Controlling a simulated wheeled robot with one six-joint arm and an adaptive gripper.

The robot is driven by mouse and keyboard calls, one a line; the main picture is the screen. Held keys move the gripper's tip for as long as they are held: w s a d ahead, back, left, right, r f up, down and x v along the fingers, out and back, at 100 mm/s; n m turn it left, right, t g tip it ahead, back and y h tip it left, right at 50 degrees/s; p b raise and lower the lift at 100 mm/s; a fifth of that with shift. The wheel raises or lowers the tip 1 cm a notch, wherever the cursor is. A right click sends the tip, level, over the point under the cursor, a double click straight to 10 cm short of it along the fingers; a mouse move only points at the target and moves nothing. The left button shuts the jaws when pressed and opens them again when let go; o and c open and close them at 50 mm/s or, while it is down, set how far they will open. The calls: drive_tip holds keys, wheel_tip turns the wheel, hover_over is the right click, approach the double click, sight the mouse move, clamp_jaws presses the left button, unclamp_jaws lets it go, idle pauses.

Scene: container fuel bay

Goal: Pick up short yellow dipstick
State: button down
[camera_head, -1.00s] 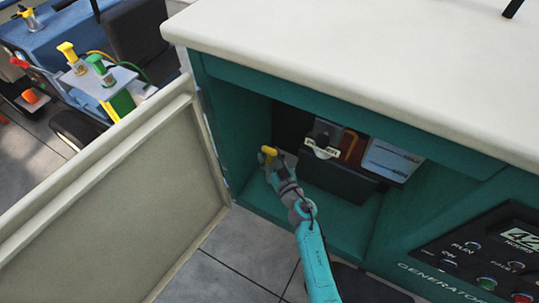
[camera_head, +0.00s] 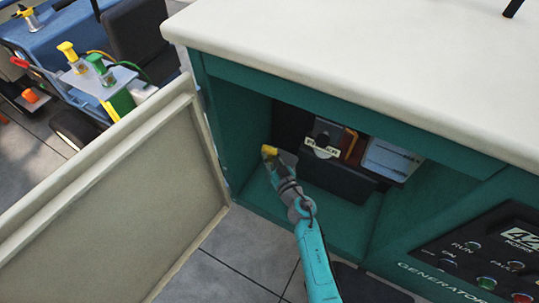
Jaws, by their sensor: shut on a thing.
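The short yellow dipstick's yellow handle (camera_head: 270,150) shows in the head view at the tip of my gripper (camera_head: 273,160), inside the open green cabinet. My gripper is shut on it. Any shaft below the handle is hidden by the gripper and the cabinet's dark interior, so I cannot tell whether it is still seated in something.
The green cabinet (camera_head: 235,75) has a pale top, and its door (camera_head: 130,215) stands open at the left. A dark unit (camera_head: 340,178) sits inside, right of my gripper. A control panel (camera_head: 490,255) is at right. A blue cart (camera_head: 55,40) with yellow and green handles stands at far left.

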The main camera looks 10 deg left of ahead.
wheel_tip(320, 180, up, 18)
idle(1.2)
drive_tip(key=shift+f, duration=0.1)
drive_tip(key=s+d+r, duration=0.1)
drive_tip(key=s+d, duration=0.2)
drive_tip(key=s, duration=0.8)
drive_tip(key=s+d+r, duration=0.1)
drive_tip(key=s+d, duration=0.2)
drive_tip(key=s, duration=0.9)
drive_tip(key=shift+d, duration=0.35)
idle(1.2)
